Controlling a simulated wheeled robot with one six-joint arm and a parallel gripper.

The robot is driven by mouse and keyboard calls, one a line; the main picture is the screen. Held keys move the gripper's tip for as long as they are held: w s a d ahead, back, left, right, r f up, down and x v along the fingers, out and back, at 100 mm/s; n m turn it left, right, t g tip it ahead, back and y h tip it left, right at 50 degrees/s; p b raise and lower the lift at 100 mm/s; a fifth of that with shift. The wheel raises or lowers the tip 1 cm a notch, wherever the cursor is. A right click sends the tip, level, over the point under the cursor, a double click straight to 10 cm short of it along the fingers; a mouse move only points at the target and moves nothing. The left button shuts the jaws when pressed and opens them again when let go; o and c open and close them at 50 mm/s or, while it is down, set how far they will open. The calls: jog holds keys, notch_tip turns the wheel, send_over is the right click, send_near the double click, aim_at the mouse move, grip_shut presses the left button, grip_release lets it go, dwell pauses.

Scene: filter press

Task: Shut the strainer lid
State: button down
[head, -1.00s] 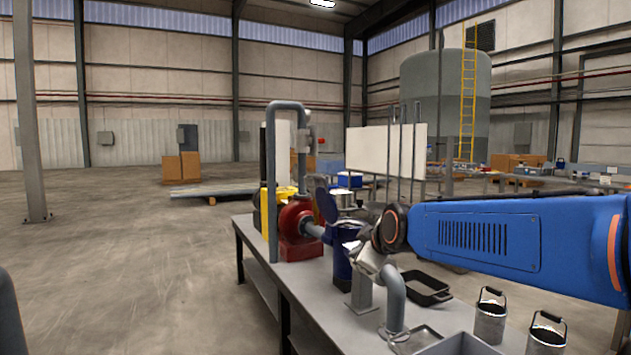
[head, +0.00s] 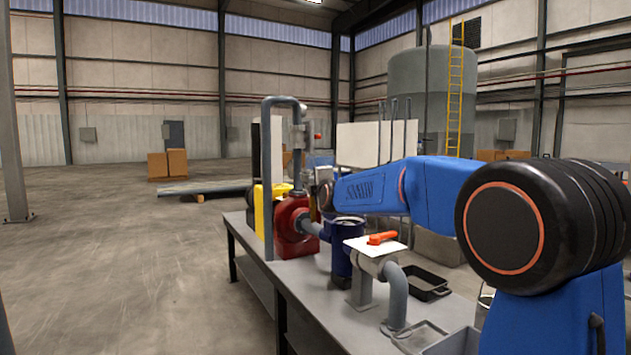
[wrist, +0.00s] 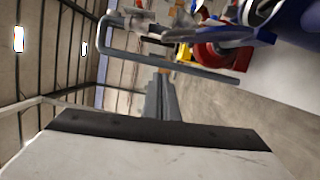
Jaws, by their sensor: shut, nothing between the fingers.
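The strainer (head: 343,258) is a dark blue upright pot on the bench, with a pale rim at its top beside the red pump. My arm's blue wrist link passes just above and behind it. I cannot make out the lid in the head view, or tell whether it is raised behind my arm or down. In the wrist view, a dark blue rounded body, likely the strainer (wrist: 298,22), shows at the top right corner. My gripper (wrist: 162,85) is shut and empty, apart from the strainer and pointing toward the pipe frame.
An orange handle (head: 382,238) lies on a white plate over a grey pipe, right of the strainer. The red pump (head: 293,228) and tall grey pipe frame (head: 267,160) stand left. A black tray (head: 428,284) lies on the bench (head: 310,290).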

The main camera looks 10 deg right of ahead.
jog(key=w+d, duration=0.3)
jog(key=w, duration=0.7)
jog(key=shift+w+r, duration=0.15)
jog(key=shift+r, duration=0.05)
jog(key=shift+d, duration=0.2)
